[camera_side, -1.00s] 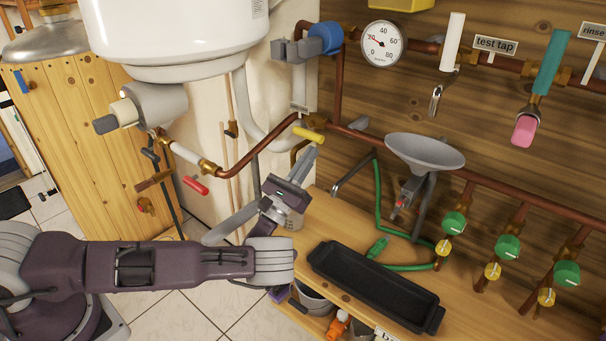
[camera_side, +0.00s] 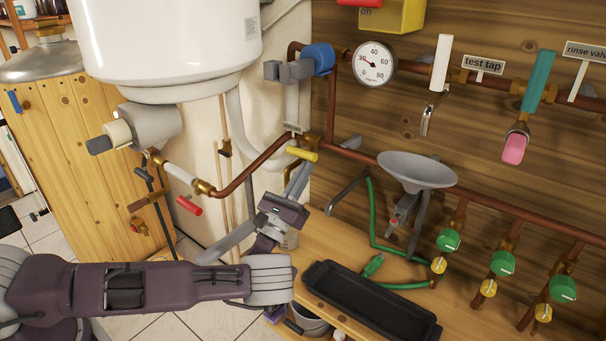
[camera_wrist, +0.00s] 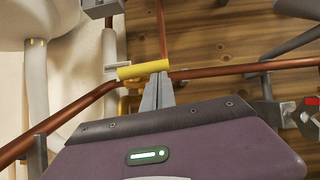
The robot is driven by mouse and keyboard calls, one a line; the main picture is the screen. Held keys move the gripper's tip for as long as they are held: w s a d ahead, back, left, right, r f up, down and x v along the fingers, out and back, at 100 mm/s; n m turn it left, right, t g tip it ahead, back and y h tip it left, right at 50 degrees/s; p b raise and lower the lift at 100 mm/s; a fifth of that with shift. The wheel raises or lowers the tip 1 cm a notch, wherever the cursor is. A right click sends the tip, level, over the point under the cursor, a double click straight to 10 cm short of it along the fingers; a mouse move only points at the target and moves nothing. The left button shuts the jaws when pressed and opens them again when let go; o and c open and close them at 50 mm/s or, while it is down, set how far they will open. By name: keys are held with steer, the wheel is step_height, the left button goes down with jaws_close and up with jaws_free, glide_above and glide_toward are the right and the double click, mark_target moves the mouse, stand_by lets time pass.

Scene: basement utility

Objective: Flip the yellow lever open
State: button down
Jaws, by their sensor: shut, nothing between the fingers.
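The yellow lever (camera_side: 301,154) is a short bar on a brass valve (camera_side: 311,141) in the copper pipe, below the blue-capped fitting. It also shows in the wrist view (camera_wrist: 143,70), lying nearly level across the pipe. My gripper (camera_side: 297,178) is shut and empty, its fingers pointing up at the lever from below. In the wrist view the fingertips (camera_wrist: 159,78) reach the lower edge of the lever's right part. They look at or very near contact, but I cannot tell if they touch. The fingers hide part of the valve behind.
A grey funnel (camera_side: 417,171) stands right of the lever. A black tray (camera_side: 370,303) lies on the wooden bench. A red-handled valve (camera_side: 189,205) is on the left, a white tank (camera_side: 170,40) above. Green and yellow knobs (camera_side: 449,240) line the right pipes.

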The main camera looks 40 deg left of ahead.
step_height(320, 180, up, 7)
steer(key=n+g+y, duration=0.7)
steer(key=n+y, duration=0.1)
steer(key=n, duration=1.1)
steer(key=shift+a+g+y, duration=0.2)
steer(key=shift+g+y, duration=0.2)
steer(key=shift+n, duration=0.3)
steer(key=w+d+f+v, duration=0.1)
steer(key=d+v, duration=0.1)
steer(key=v, duration=1)
steer(key=shift+d, duration=0.35)
